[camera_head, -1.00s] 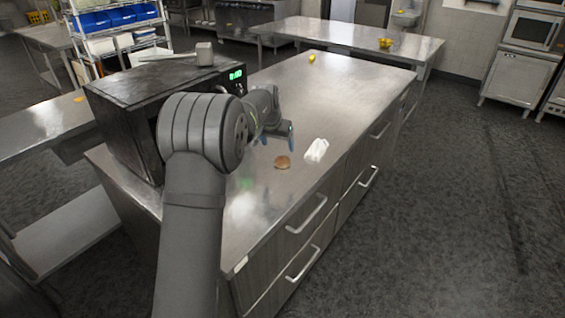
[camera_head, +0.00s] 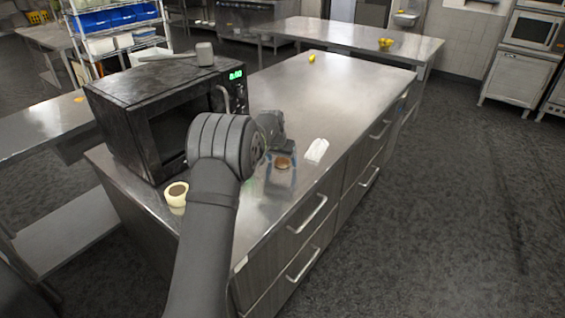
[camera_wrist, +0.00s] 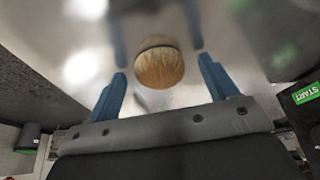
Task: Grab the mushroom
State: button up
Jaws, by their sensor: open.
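A round tan-brown thing with a darker line near one edge (camera_wrist: 159,68) lies on the steel counter; it also shows in the head view (camera_head: 283,163). It looks like a mushroom cap or a bun; I cannot tell which. My gripper (camera_wrist: 162,70) is open, with its blue fingers on either side of this thing and nothing held. In the head view my gripper (camera_head: 280,160) is low over the counter at the thing. A cream round thing with a brown face (camera_head: 177,193) sits near the microwave and could also be a mushroom.
The black microwave (camera_head: 165,115) stands on the left of the counter (camera_head: 330,95), with a grey cup-like thing (camera_head: 205,54) on top. A white block-like thing (camera_head: 317,151) lies close right of the brown thing. A small yellow thing (camera_head: 312,58) lies far back. The counter's middle is clear.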

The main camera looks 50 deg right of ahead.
jog(key=c, duration=1.1)
jog(key=shift+o, duration=0.2)
jog(key=shift+r, duration=0.1)
